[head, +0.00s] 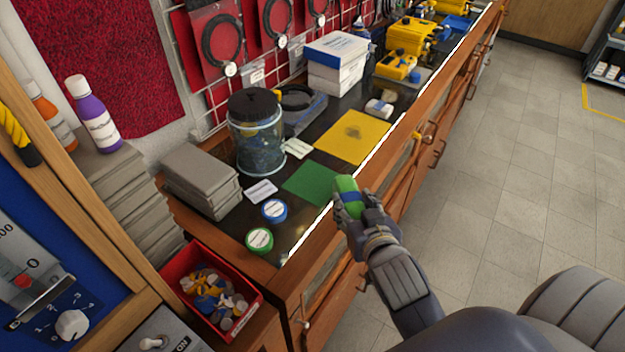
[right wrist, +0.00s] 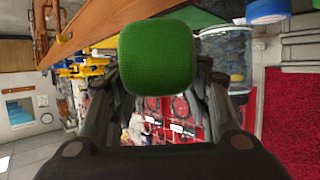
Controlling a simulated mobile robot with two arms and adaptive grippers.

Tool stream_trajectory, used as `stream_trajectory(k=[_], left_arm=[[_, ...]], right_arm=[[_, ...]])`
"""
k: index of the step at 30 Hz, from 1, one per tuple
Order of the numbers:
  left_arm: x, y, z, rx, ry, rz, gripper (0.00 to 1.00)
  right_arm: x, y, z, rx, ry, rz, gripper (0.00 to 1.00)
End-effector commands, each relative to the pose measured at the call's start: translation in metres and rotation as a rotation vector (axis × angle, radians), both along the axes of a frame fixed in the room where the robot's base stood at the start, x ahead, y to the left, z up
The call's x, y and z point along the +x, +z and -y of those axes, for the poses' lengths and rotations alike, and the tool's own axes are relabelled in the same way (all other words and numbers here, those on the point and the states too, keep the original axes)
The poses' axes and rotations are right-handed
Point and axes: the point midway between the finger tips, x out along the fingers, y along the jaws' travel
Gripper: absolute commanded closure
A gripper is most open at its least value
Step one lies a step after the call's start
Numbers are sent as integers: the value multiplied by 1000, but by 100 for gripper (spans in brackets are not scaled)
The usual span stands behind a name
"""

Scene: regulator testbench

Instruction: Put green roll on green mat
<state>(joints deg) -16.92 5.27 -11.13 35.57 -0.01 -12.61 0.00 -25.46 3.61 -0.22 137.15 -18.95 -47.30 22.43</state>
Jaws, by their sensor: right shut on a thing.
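My right gripper (head: 352,206) is shut on a green roll (head: 346,184), held over the counter's front edge, just right of the green mat. A blue patch shows on or beside the held roll. In the right wrist view the held roll (right wrist: 155,57) is a rounded green block between the fingers. The green mat (head: 312,184) lies flat and bare on the dark counter; it is partly hidden behind the roll in the wrist view. Another green roll (head: 259,240) with a white label lies at the counter's near end. My left gripper is not in view.
A blue roll (head: 274,210) lies left of the mat. A large jar with a black lid (head: 256,140) stands behind it. A yellow mat (head: 353,137) lies beyond. Grey boxes (head: 201,180) and a red bin (head: 212,292) stand at the left.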

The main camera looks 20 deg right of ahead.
Motion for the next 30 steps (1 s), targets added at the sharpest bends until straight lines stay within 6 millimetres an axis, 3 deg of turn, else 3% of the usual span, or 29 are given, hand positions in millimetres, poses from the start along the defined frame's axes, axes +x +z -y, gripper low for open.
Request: stream_trajectory(k=[12, 18, 25, 30], left_arm=[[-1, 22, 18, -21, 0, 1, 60], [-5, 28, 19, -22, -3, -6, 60], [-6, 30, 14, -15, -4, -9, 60], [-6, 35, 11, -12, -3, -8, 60]], right_arm=[[94, -4, -23, 0, 1, 3, 83], [132, -8, -33, 1, 1, 3, 83], [145, -15, -36, -1, 0, 0, 83], [145, -38, -36, -1, 2, -2, 83]])
